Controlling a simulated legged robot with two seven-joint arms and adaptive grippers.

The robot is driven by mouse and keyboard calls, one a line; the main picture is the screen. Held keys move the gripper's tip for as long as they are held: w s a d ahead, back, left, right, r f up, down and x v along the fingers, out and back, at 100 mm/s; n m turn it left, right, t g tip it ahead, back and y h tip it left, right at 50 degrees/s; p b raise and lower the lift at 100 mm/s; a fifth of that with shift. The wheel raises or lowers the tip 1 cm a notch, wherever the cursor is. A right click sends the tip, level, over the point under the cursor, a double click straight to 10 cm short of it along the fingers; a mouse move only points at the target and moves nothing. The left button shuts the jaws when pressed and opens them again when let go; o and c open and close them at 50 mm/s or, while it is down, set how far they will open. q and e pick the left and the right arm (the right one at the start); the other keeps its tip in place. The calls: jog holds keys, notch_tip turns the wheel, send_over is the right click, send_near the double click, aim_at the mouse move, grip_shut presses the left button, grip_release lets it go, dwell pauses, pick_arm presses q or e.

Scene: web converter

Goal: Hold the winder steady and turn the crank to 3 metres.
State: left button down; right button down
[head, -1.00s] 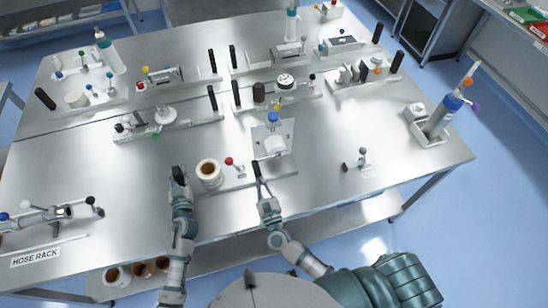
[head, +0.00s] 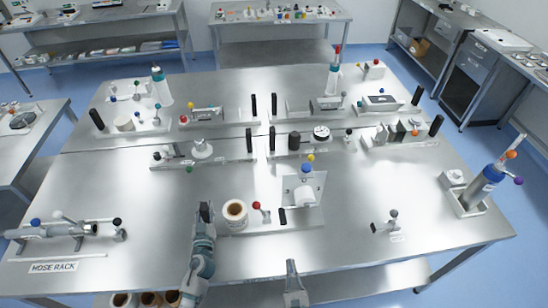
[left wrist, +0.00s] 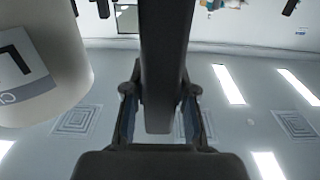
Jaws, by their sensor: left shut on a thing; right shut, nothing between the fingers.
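The winder stands at the front middle of the table, with a grey plate (head: 318,183), a white roll (head: 304,196) and blue and yellow knobs on top. A small black upright grip (head: 283,216), possibly the crank handle, stands at its front. A brown-cored roll (head: 235,213) and a red-knobbed lever (head: 258,208) are to its left. My left gripper (head: 206,212) is shut on a dark upright post (left wrist: 163,70) left of the brown-cored roll. My right gripper (head: 291,266) is shut and empty at the table's front edge, apart from the winder. No length reading is legible.
Several other fixtures with black posts stand behind, including one with a white dial (head: 321,131). A small grey lever (head: 391,220) stands right of the winder, with bare tabletop between.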

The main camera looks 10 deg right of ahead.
pick_arm(q)
jog(key=shift+f, duration=0.25)
jog(key=c, duration=0.9)
grip_release()
jog(key=shift+o, duration=0.2)
jog(key=shift+r, duration=0.15)
jog(key=s, duration=1.1)
jog(key=shift+s, duration=0.4)
jog(key=shift+a, duration=0.15)
